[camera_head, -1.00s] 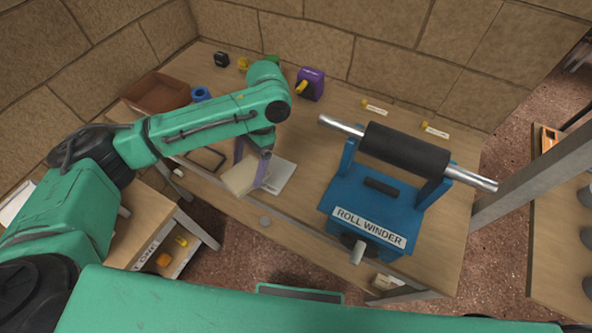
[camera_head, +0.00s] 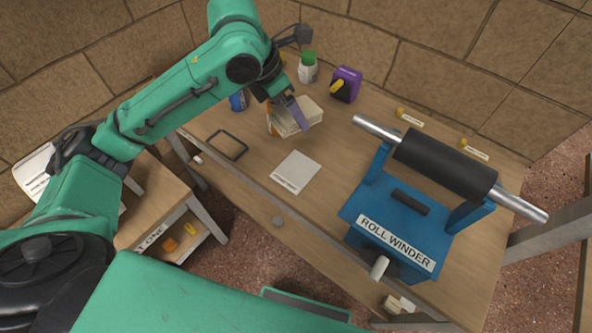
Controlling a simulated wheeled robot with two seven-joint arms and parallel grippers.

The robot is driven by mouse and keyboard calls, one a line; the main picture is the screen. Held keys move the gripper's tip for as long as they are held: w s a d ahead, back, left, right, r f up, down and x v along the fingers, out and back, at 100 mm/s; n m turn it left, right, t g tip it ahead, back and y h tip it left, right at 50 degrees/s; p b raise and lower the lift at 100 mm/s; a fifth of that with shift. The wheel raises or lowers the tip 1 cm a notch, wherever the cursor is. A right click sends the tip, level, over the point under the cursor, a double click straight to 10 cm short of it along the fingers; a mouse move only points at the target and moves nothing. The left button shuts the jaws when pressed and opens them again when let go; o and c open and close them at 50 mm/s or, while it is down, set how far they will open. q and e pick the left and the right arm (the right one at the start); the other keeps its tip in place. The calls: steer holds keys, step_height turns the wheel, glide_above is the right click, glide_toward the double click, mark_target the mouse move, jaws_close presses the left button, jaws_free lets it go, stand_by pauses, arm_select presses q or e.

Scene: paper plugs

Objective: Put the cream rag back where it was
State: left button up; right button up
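The cream rag (camera_head: 283,123) is at my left gripper (camera_head: 286,114), a flat pale piece between its purple fingers near the back left of the table. My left gripper appears shut on it; the far finger is partly hidden. More layered cream material (camera_head: 308,112) shows just right of the fingers, and I cannot tell whether the rag touches it. A pale labelled card (camera_head: 296,172) lies bare on the table in front. An empty dark square outline (camera_head: 227,146) lies to its left. My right gripper is not in view.
The blue roll winder (camera_head: 390,225) with its black roller fills the right of the table (camera_head: 335,205). A green-capped bottle (camera_head: 308,68) and a purple box (camera_head: 346,84) stand behind the gripper. A blue item (camera_head: 238,102) is beside my arm.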

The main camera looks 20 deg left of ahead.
mark_target(297, 170)
arm_select(q)
step_height(297, 170, down, 20)
steer(key=shift+r+p, duration=0.1)
steer(key=shift+p, duration=0.25)
steer(key=o, duration=1)
steer(key=v, duration=1.2)
